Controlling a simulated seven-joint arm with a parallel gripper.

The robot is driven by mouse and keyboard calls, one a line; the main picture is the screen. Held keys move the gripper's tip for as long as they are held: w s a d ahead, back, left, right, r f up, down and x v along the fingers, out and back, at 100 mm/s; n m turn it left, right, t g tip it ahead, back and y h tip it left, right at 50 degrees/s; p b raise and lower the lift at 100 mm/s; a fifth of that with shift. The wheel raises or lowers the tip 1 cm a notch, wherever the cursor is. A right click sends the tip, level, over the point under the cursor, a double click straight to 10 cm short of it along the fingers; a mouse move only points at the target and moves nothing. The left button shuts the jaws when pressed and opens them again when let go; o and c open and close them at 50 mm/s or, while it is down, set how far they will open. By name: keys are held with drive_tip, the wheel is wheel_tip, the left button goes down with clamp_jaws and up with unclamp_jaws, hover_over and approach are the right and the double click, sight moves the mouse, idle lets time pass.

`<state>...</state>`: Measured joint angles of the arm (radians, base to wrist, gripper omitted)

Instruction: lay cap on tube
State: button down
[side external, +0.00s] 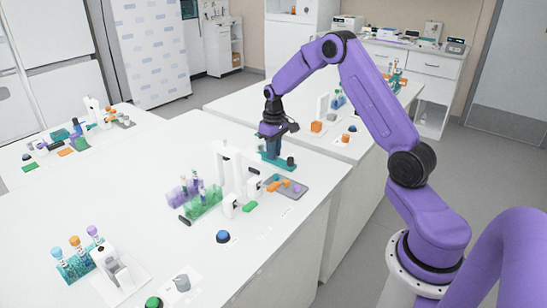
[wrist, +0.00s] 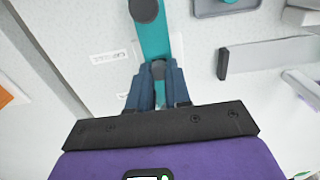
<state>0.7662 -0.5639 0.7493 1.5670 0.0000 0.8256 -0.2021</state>
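My gripper (side external: 271,133) points down over a teal holder (side external: 271,158) on the white bench. In the wrist view, its two blue fingers (wrist: 158,72) stand on either side of a small dark grey piece, perhaps a cap (wrist: 158,70), over the teal strip (wrist: 152,40). Whether they touch it is unclear. A dark round cap-like piece (wrist: 145,9) sits farther along the strip and also shows in the side view (side external: 290,161). Tubes (side external: 200,186) stand in purple and green racks (side external: 203,205) to the left; their tops are too small to judge.
A white frame (side external: 228,160) stands between the tube racks and the teal holder. A grey tray (side external: 293,192) with orange and purple pieces lies near the bench edge. A blue button (side external: 223,236) and another tube rack (side external: 75,266) are at the front.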

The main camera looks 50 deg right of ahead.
drive_tip(key=shift+r, duration=2.8)
drive_tip(key=shift+r, duration=0.15)
wheel_tip(320, 180, up, 17)
drive_tip(key=w+a+n, duration=0.2)
drive_tip(key=a+n, duration=0.4)
drive_tip(key=a, duration=2.3)
wheel_tip(320, 180, down, 10)
drive_tip(key=shift+f, duration=2.8)
